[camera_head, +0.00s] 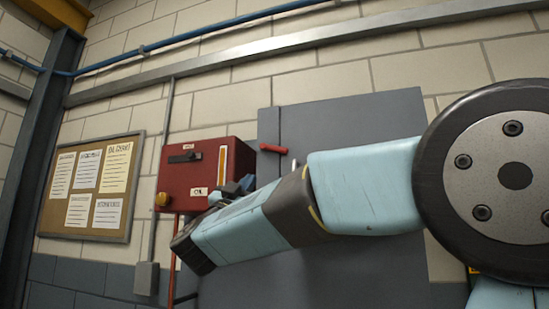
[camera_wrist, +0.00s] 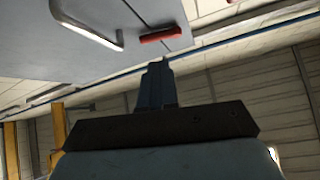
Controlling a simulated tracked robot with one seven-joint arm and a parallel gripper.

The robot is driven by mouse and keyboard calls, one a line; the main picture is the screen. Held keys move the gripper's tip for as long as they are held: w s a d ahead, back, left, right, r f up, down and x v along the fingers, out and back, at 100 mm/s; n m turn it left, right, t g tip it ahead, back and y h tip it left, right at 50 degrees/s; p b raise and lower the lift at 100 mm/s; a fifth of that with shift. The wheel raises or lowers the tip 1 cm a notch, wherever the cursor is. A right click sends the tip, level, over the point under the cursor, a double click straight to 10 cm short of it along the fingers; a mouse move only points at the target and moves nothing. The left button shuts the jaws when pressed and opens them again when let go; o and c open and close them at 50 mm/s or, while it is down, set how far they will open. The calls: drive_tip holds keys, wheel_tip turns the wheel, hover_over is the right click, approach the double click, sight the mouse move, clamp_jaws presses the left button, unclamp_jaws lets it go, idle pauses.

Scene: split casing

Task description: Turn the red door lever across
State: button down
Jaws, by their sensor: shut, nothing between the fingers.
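The red door lever (camera_head: 273,149) is on the grey door (camera_head: 345,110), near its upper left, and points sideways to the right in the head view. It also shows in the wrist view as a short red bar (camera_wrist: 160,35) beyond my fingertips, with a gap between. My gripper (camera_wrist: 158,66) is shut and empty, its fingers together and pointing toward the lever's side of the door.
A red box marked OIL (camera_head: 200,165) hangs on the wall left of the door. A pale bar handle (camera_wrist: 85,22) stands out from the door close to the lever. A notice board (camera_head: 93,187) and a grey pipe (camera_head: 163,130) are further left.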

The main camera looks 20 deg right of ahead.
drive_tip(key=m+g+h, duration=0.2)
approach(278, 151)
drive_tip(key=x, duration=0.6)
drive_tip(key=shift+d+r, duration=0.3)
